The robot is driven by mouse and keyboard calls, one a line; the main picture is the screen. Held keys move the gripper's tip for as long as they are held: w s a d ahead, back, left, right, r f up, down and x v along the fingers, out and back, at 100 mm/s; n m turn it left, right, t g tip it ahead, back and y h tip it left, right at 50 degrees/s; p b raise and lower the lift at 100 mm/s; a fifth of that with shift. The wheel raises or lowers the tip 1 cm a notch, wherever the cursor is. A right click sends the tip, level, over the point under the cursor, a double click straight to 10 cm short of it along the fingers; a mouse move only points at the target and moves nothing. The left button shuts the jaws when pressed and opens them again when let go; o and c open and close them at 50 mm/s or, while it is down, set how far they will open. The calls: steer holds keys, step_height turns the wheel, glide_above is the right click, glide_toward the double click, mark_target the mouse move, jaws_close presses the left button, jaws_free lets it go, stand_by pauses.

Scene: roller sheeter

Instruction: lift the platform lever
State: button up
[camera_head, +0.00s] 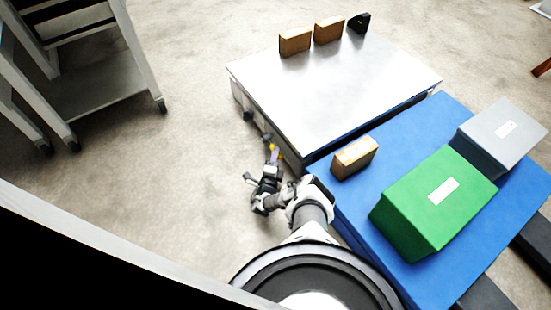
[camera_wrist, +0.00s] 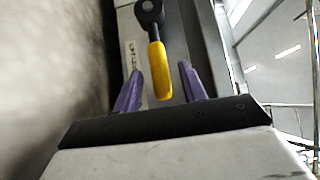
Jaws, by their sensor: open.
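The platform lever has a yellow handle on a dark, ringed arm, and in the wrist view its yellow grip (camera_wrist: 157,70) hangs down between my fingers. In the head view a small bit of yellow (camera_head: 274,150) shows at the near left side of the metal platform (camera_head: 330,85). My gripper (camera_head: 264,182) is beside that side of the platform. In the wrist view its two purple fingers (camera_wrist: 160,88) are apart, one on each side of the handle, with gaps visible. I cannot tell how deep the handle sits between them.
A blue platform (camera_head: 400,262) at right holds a green box (camera_head: 415,215), a grey box (camera_head: 495,150) and a cardboard box (camera_head: 354,158). Two cardboard boxes (camera_head: 295,41) and a black object (camera_head: 358,23) stand on the metal top's far edge. A grey cart (camera_head: 100,90) stands left; floor between is clear.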

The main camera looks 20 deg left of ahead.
steer(key=shift+c, duration=0.4)
jaws_close()
